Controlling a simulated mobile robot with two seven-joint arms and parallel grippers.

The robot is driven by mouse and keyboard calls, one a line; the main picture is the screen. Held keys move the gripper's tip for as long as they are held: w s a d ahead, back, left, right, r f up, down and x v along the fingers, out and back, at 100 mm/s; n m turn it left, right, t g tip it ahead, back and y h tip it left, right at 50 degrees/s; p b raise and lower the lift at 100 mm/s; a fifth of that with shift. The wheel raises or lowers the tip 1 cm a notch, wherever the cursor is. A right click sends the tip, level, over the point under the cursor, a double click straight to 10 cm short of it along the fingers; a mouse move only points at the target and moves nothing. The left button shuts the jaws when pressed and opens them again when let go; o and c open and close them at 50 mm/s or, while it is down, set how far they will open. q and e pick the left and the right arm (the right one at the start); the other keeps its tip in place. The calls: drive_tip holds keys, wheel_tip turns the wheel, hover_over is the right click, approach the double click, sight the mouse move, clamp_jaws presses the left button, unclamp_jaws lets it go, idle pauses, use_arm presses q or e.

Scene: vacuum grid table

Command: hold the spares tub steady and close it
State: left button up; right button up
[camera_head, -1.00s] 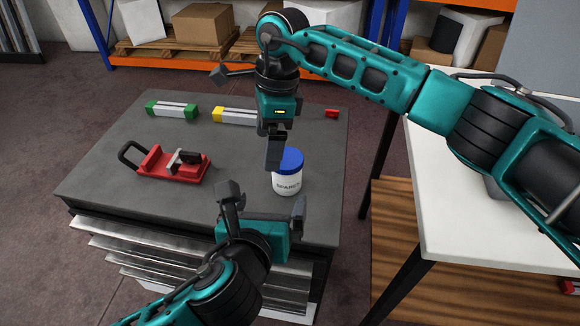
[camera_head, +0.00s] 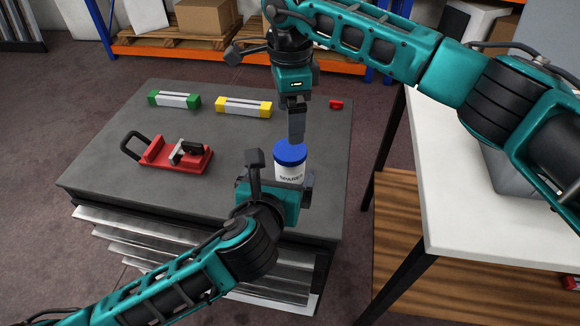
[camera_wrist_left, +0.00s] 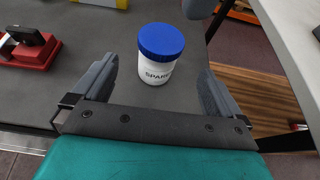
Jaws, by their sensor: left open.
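The spares tub is a white jar (camera_head: 289,173) marked SPARES, standing upright near the front right of the grey bench top. Its blue lid (camera_head: 290,154) sits on top and looks level; whether it is tight cannot be told. In the left wrist view the tub (camera_wrist_left: 156,72) and lid (camera_wrist_left: 161,40) show ahead, between the lines of the fingers. My left gripper (camera_head: 281,168) is open in front of the tub, one finger to each side, apart from it. My right gripper (camera_head: 296,122) points down just above the lid; its fingers overlap, so their opening is hidden.
A red clamp-like tool (camera_head: 175,155) lies left on the bench (camera_head: 110,180). Green-ended (camera_head: 174,99) and yellow-ended (camera_head: 243,106) blocks and a small red piece (camera_head: 336,104) lie at the back. A white table (camera_head: 450,190) stands to the right, across a gap.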

sight(287, 163)
use_arm(q)
drive_tip(key=x, duration=0.7)
drive_tip(key=shift+w+d+f, duration=0.1)
drive_tip(key=shift+c, duration=0.3)
drive_tip(key=c, duration=1.8)
clamp_jaws()
use_arm(e)
drive_tip(key=m, duration=0.4)
drive_tip(key=shift+f, duration=4)
drive_tip(key=shift+c, duration=0.2)
